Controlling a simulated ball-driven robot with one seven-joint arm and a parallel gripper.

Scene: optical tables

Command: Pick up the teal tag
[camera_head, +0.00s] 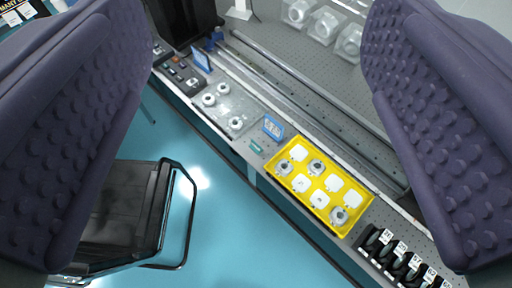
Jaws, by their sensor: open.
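A small teal tag (256,146) lies on the grey optical table near its front edge, just left of the yellow tray and in front of a small blue framed sign (273,128). It is tiny in the picture, so its details cannot be made out. My gripper (258,140) shows as two big purple padded fingers at the left and right sides of the view. It is open, with nothing between the fingers. The tag appears in the gap between them, well beyond and below the gripper, and nothing touches it.
A yellow tray (362,222) holds white pads and round metal mounts. Several black numbered holders (400,258) stand right of it. A clear plate (238,104) with round mounts lies to the left. A black chair (125,215) stands on the blue floor, which is otherwise open.

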